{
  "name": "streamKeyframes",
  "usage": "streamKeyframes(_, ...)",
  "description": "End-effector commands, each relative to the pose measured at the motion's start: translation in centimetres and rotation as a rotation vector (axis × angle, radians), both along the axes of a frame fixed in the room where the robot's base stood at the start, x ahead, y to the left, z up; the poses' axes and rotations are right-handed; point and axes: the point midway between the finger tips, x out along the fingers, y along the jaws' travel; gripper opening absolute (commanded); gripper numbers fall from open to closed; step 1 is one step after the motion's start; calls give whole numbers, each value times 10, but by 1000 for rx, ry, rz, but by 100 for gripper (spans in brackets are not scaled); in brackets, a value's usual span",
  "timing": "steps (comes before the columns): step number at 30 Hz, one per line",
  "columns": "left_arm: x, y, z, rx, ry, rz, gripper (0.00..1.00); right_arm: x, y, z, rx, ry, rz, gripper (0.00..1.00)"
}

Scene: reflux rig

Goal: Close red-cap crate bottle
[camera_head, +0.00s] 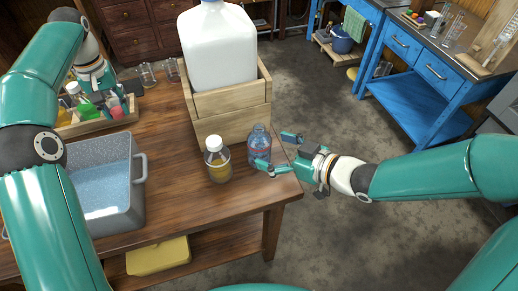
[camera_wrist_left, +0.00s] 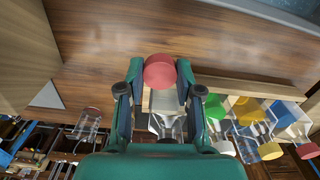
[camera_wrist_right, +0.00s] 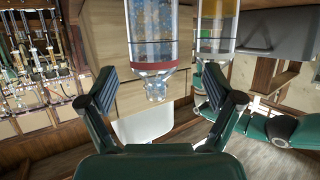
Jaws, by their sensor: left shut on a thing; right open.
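The wooden crate (camera_head: 97,123) stands at the back left of the table and holds several small bottles with coloured caps. It also shows in the left wrist view (camera_wrist_left: 250,88). My left gripper (camera_head: 108,86) is over the crate. In the left wrist view it (camera_wrist_left: 158,75) is shut on a red cap (camera_wrist_left: 159,72). A clear bottle (camera_wrist_left: 166,104) shows below the cap between the fingers; I cannot tell whether the cap is seated on it. My right gripper (camera_head: 278,152) is open beside a clear bottle (camera_head: 260,146) with bluish contents and a red band, at the table's right edge.
An amber bottle with a white cap (camera_head: 217,163) stands left of the bluish bottle. A large white jug (camera_head: 218,45) sits in a wooden box (camera_head: 230,103) behind them. A grey basin (camera_head: 110,207) fills the front left. Two glass beakers (camera_head: 147,75) stand near the back edge.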

Motion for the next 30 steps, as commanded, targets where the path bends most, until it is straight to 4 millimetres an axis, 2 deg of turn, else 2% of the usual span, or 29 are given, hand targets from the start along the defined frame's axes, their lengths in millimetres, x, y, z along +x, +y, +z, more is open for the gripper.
streamKeyframes(11,0,0,0,0,0,1,23,3,3,-1,-1,-1,0,90)
streamKeyframes(21,0,0,4,0,0,0,23,33,30,-13,1,1,3,90)
streamKeyframes(30,0,0,4,0,0,0,23,38,36,-16,0,0,-1,90)
